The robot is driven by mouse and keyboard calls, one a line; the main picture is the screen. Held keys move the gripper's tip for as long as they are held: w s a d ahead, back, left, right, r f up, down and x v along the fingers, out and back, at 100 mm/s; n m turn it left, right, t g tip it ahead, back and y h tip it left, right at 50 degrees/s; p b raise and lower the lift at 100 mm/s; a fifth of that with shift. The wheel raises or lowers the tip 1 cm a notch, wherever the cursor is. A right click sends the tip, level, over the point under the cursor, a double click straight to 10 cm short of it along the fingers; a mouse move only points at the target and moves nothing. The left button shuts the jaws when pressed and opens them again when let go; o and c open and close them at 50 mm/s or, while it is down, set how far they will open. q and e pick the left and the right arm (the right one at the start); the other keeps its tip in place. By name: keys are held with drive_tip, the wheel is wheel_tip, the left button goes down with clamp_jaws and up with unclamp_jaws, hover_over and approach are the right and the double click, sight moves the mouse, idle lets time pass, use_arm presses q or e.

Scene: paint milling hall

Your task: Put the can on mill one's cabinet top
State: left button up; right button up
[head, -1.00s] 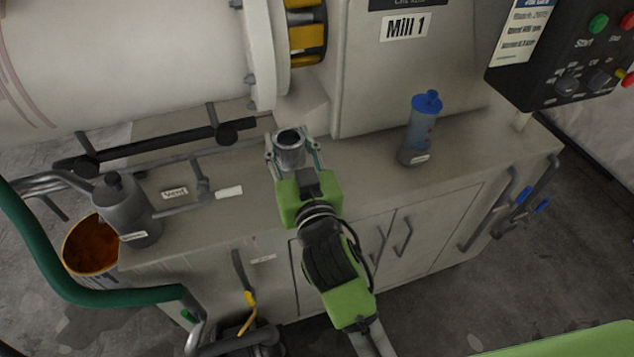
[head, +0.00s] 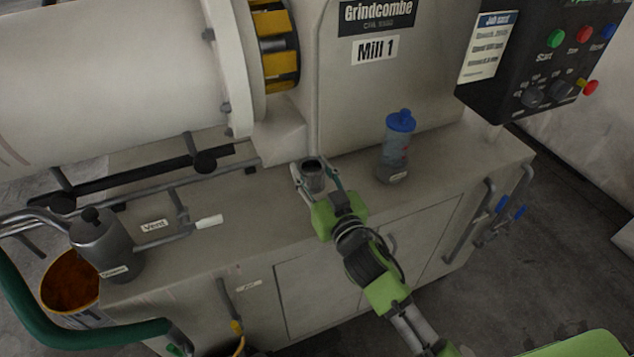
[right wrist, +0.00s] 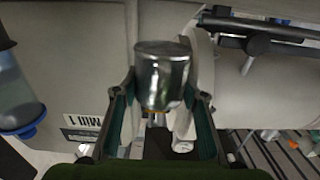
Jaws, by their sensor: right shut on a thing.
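The can (head: 314,177) is a small grey metal cylinder, dark at its top in the head view. My right gripper (head: 315,183) is shut on it, with a finger on either side. In the right wrist view the shiny can (right wrist: 162,78) sits between the fingers of the gripper (right wrist: 163,98). Mill one's cabinet top (head: 255,215) is the grey surface under the label "Mill 1". The can is over this top, near the mill housing; I cannot tell whether it touches the surface. My left gripper is not in view.
A blue-capped bottle (head: 394,150) stands on the top to the right. The control box (head: 530,70) overhangs at the upper right. Bare top lies left of the can.

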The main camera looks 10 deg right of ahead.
sight(318, 184)
drive_tip(key=shift+w+d+f, duration=0.15)
drive_tip(key=shift+d+f, duration=0.25)
drive_tip(key=shift+f, duration=0.15)
drive_tip(key=shift+w+d+f+b, duration=0.1)
drive_tip(key=shift+d+f+b, duration=0.05)
drive_tip(key=shift+f, duration=0.75)
drive_tip(key=shift+d+f+b, duration=0.1)
drive_tip(key=shift+f+b, duration=0.05)
drive_tip(key=shift+f, duration=0.75)
drive_tip(key=shift+f, duration=0.15)
drive_tip(key=o, duration=1.2)
drive_tip(key=s, duration=0.4)
drive_tip(key=s+d, duration=0.1)
drive_tip(key=s, duration=0.3)
drive_tip(key=s+d+b, duration=0.1)
drive_tip(key=s, duration=0.3)
drive_tip(key=shift+d, duration=0.2)
drive_tip(key=shift+w, duration=0.1)
